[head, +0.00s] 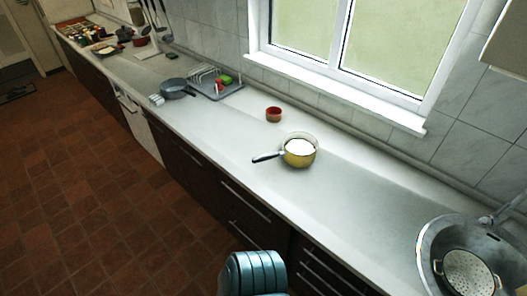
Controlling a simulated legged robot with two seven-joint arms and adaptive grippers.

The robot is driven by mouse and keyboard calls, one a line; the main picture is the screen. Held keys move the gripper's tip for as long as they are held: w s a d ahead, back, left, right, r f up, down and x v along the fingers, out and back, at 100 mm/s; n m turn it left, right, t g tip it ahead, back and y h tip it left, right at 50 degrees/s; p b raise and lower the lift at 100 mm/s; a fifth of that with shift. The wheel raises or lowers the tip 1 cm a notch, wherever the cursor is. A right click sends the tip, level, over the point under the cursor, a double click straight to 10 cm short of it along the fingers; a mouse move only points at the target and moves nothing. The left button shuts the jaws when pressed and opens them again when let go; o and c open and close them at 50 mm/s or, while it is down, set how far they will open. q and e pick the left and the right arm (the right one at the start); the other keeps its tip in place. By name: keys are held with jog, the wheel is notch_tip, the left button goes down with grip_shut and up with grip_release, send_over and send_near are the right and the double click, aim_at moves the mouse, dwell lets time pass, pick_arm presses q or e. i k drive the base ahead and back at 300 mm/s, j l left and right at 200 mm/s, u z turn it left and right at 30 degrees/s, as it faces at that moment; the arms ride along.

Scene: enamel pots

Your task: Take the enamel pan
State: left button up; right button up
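The enamel pan (301,159) is yellow outside, with a white area showing inside its rim. It stands upright on the pale countertop (215,140), right of the middle of the head view. Its dark handle (266,157) points left, toward the front edge of the counter. Neither of my grippers can be made out in this view. A teal ribbed part of my own body shows at the bottom edge, well apart from the pan.
A small red bowl (273,115) stands behind the pan. Farther left are a grey pan (174,88) and a dish rack (217,86). A metal sink (428,250) holding a colander (468,274) is at the right.

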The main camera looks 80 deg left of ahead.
aim_at(300, 149)
jog(key=u, duration=2.2)
jog(key=i+j+z, duration=0.1)
jog(key=z, duration=0.3)
jog(key=j+z, duration=0.45)
jog(key=z, duration=0.3)
